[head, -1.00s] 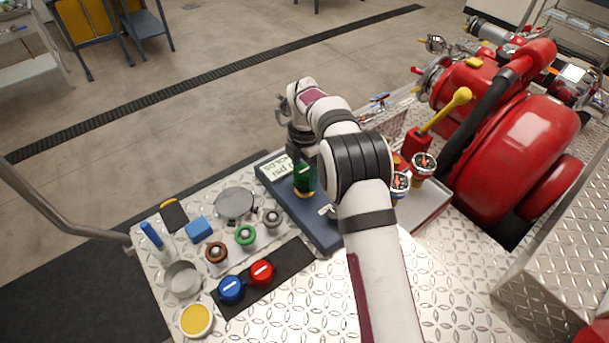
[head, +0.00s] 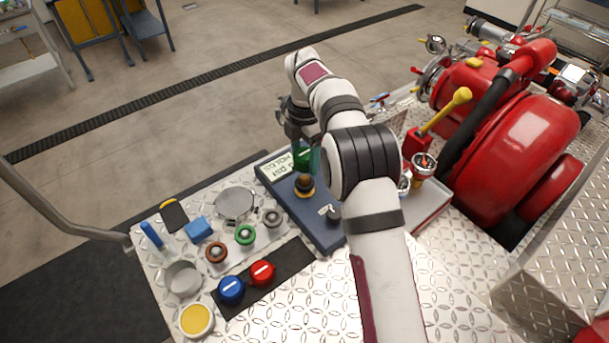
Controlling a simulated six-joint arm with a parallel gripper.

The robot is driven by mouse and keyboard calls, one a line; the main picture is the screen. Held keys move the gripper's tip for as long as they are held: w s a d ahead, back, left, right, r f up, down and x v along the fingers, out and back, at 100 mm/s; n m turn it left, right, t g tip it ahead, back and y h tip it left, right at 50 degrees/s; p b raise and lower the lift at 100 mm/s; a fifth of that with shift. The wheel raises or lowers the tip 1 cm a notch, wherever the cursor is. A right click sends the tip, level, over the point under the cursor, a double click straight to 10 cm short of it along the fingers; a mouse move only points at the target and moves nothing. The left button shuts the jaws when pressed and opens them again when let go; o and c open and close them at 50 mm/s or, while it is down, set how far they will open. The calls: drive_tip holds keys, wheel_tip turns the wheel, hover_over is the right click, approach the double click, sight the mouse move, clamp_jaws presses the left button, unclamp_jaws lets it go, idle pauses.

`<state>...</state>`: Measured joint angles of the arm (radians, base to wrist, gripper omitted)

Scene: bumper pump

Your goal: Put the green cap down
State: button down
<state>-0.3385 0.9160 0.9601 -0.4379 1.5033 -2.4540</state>
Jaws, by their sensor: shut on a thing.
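The green cap (head: 301,157) is held by my gripper (head: 305,148), which is shut on it. My arm hides part of the gripper and the cap. The cap is in the air above a blue-grey tray (head: 322,236). Just below it in the picture, a black and brass fitting (head: 304,185) stands uncovered on the tray. A blue cap (head: 231,289) and a red cap (head: 262,273) sit on a black mat (head: 294,257) at the front.
Brown (head: 216,252), green (head: 244,234) and grey (head: 272,217) ringed parts stand in a row left of the tray. A blue block (head: 198,229), a metal cup (head: 183,278) and a yellow-filled dish (head: 196,320) are further left. The black mat has bare room right of the red cap.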

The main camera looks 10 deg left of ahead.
drive_tip(key=shift+r, duration=0.45)
